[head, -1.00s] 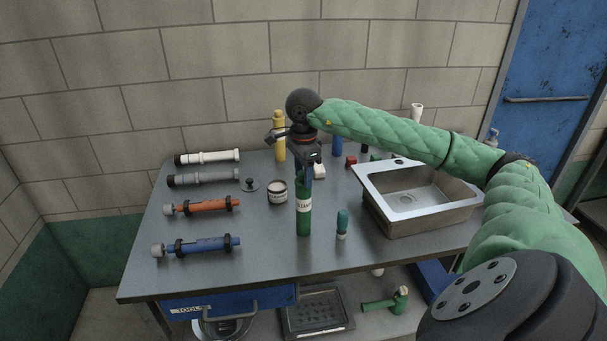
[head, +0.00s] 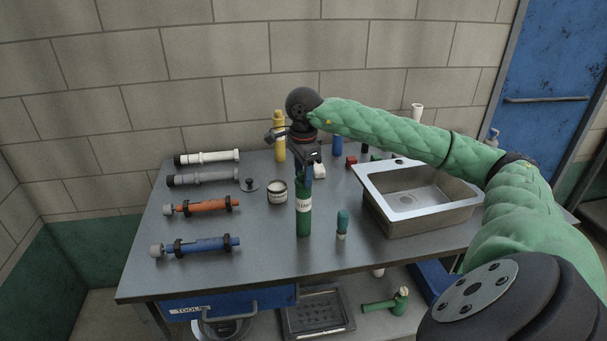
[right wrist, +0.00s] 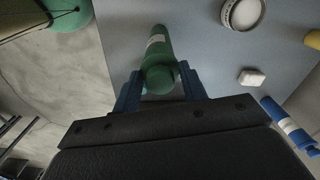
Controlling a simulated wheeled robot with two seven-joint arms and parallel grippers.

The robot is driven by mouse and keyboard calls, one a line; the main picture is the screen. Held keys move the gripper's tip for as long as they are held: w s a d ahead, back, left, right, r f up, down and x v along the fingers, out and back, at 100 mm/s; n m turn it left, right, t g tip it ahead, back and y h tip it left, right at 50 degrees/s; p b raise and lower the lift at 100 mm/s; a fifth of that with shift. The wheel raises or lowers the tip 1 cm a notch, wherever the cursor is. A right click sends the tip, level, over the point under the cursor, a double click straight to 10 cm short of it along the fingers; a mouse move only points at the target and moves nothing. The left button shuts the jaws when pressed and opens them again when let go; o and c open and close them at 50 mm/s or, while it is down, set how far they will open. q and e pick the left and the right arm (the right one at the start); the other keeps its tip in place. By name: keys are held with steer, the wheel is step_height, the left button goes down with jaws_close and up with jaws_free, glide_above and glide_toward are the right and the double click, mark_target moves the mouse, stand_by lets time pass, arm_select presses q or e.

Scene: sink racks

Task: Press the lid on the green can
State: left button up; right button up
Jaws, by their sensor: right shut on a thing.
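The green can (head: 303,220) is a tall green cylinder with a white label, standing upright near the middle of the bench. It also shows in the right wrist view (right wrist: 158,50). My right gripper (head: 309,174) is above it, pointing down, with its blue fingers on both sides of the can's top. In the right wrist view the fingers (right wrist: 160,88) are shut on a rounded green piece, the lid (right wrist: 158,77), in line with the can. The seam between lid and can is hidden. My left gripper is not in view.
Racked tubes (head: 205,245) lie left. The front bench strip is clear.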

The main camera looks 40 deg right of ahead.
stand_by(0.4)
steer(key=o, duration=1.5)
steer(key=shift+r, duration=0.15)
steer(key=shift+r+p, duration=1.3)
steer(key=shift+r, duration=2.05)
steer(key=shift+c, duration=0.2)
jaws_close()
